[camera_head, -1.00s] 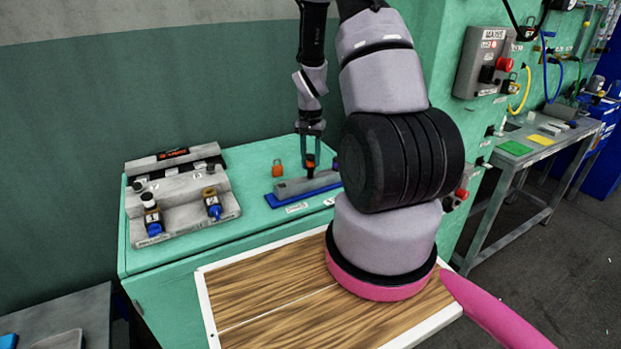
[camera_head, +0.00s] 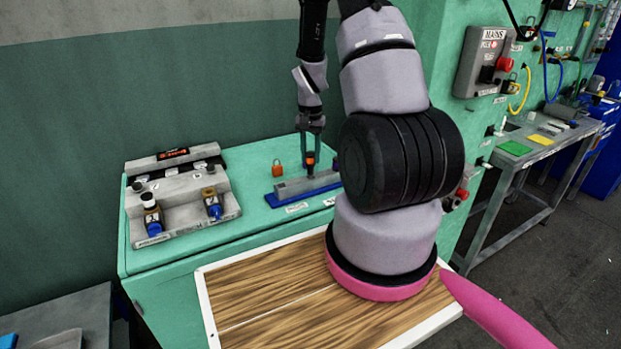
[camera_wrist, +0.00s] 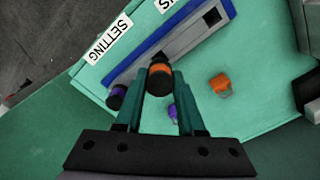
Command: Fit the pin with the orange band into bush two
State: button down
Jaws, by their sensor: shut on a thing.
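My gripper (camera_head: 311,158) is shut on the pin with the orange band (camera_wrist: 159,76), which shows as a small orange and dark piece between the fingertips in the head view (camera_head: 310,161). The pin is over the grey block in the blue tray (camera_head: 272,199). Whether its lower end is clear of the block I cannot tell. At the left of the green bench stands a grey fixture (camera_head: 190,224) with two blue-based bushes on its front, one at left (camera_head: 153,223) and one at right (camera_head: 213,207). Their small labels are too small to read surely.
An orange padlock-shaped piece (camera_head: 277,168) stands behind the tray. Green bench top is free between fixture and tray. My arm hides the bench's right part.

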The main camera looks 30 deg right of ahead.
aim_at(310, 153)
jog(key=shift+r, duration=1.9)
